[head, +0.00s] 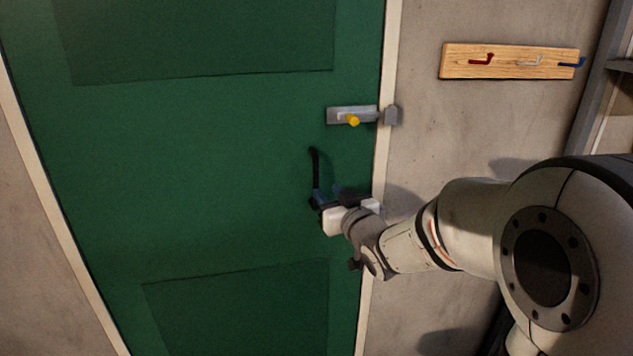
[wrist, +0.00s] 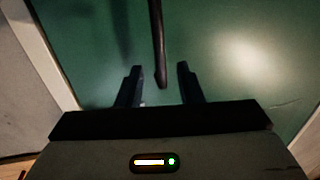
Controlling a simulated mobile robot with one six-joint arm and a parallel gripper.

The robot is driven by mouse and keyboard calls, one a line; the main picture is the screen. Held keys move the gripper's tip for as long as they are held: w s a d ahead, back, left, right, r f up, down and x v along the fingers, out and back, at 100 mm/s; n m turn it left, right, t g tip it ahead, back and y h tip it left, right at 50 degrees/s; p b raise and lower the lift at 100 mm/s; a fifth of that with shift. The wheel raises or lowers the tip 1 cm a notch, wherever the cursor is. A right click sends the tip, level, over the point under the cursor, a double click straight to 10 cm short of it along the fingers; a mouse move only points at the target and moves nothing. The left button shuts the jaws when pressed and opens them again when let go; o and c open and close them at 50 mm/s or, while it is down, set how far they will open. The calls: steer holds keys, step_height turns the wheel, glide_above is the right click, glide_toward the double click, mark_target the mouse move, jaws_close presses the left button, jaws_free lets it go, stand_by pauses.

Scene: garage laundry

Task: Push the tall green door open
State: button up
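The tall green door (head: 200,180) fills the left and middle of the head view and looks shut in its pale frame. A slide bolt (head: 340,116) with a yellow knob sits near its right edge and reaches the catch on the frame. A dark lever handle (head: 315,168) stands below the bolt, with my gripper at its lower part. In the wrist view the green door (wrist: 220,50) lies ahead, and the dark handle bar (wrist: 158,45) ends between the open fingers of my gripper (wrist: 160,82). I see gaps on both sides of the bar.
A wooden board with coloured hooks (head: 510,62) hangs on the grey wall right of the door. A grey shelf unit (head: 600,75) stands at the right edge. The pale door frame (head: 390,60) runs close beside my gripper.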

mark_target(317, 182)
steer(key=p+x, duration=0.2)
steer(key=x, duration=0.5)
steer(key=shift+w+a, duration=0.15)
steer(key=shift+w, duration=0.1)
jaws_close()
stand_by(0.3)
